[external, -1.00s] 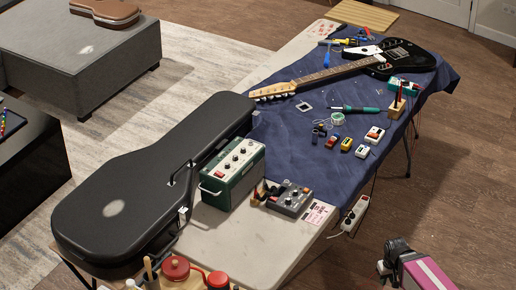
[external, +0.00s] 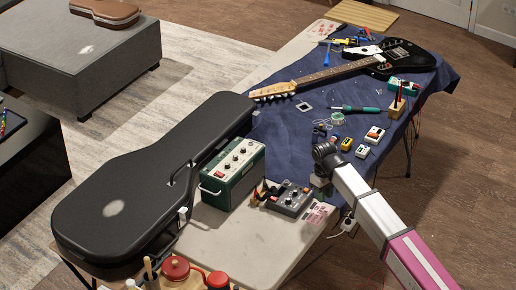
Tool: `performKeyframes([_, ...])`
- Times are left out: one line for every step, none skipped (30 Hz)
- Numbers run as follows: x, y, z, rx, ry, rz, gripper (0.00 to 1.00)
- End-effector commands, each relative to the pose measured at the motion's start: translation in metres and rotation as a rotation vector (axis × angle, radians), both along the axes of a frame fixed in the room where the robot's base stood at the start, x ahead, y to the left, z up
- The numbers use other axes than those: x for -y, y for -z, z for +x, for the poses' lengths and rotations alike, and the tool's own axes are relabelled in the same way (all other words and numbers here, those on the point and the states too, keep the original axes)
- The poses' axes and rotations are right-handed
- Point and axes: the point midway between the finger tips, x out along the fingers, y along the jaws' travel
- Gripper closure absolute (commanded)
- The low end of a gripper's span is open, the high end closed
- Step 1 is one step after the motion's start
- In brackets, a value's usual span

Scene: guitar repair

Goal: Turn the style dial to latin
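A small grey box with several knobs (external: 290,199) sits on the table's near part, at the edge of the blue cloth. A green amplifier (external: 233,174) with a row of knobs on its top panel stands just left of it. The labels and dial settings are too small to read, so I cannot tell which knob is the style dial. My arm reaches in from the lower right, and my gripper (external: 320,187) hangs below its dark wrist, just right of the grey box. It appears apart from the box. Its fingers are too small to tell open from shut.
A black guitar case (external: 150,185) lies left of the amplifier. A printed card (external: 318,214) lies by the grey box. Small pedals (external: 362,151), a soldering iron (external: 360,109) and a guitar (external: 325,75) lie on the blue cloth (external: 290,137). Bare table (external: 245,245) is free in front.

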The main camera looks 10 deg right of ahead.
Motion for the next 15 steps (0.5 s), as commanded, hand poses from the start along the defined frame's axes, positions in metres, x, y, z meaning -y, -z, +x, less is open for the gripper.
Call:
performKeyframes([-0.022,-0.021,0.026,0.026,-0.020,0.007,0.71])
performKeyframes([-0.032,-0.032,0.034,0.040,-0.030,0.010,0.71])
performKeyframes([-0.043,-0.044,0.044,0.055,-0.041,0.015,0.71])
performKeyframes([-0.051,-0.052,0.050,0.065,-0.049,0.018,0.71])
performKeyframes([-0.059,-0.061,0.055,0.074,-0.057,0.021,0.71])
performKeyframes([-0.067,-0.070,0.060,0.085,-0.065,0.024,0.71])
performKeyframes([-0.072,-0.075,0.063,0.091,-0.069,0.026,0.71])
performKeyframes([-0.076,-0.079,0.066,0.097,-0.073,0.028,0.71])
performKeyframes([-0.080,-0.084,0.068,0.103,-0.077,0.029,0.71])
performKeyframes([-0.082,-0.087,0.069,0.106,-0.080,0.031,0.71])
performKeyframes([-0.084,-0.088,0.070,0.109,-0.081,0.032,0.71])
performKeyframes([-0.085,-0.088,0.070,0.110,-0.083,0.032,0.71])
performKeyframes([-0.085,-0.087,0.070,0.111,-0.083,0.033,0.71])
performKeyframes([-0.085,-0.086,0.070,0.111,-0.083,0.033,0.71])
performKeyframes([-0.085,-0.082,0.069,0.111,-0.083,0.033,0.71])
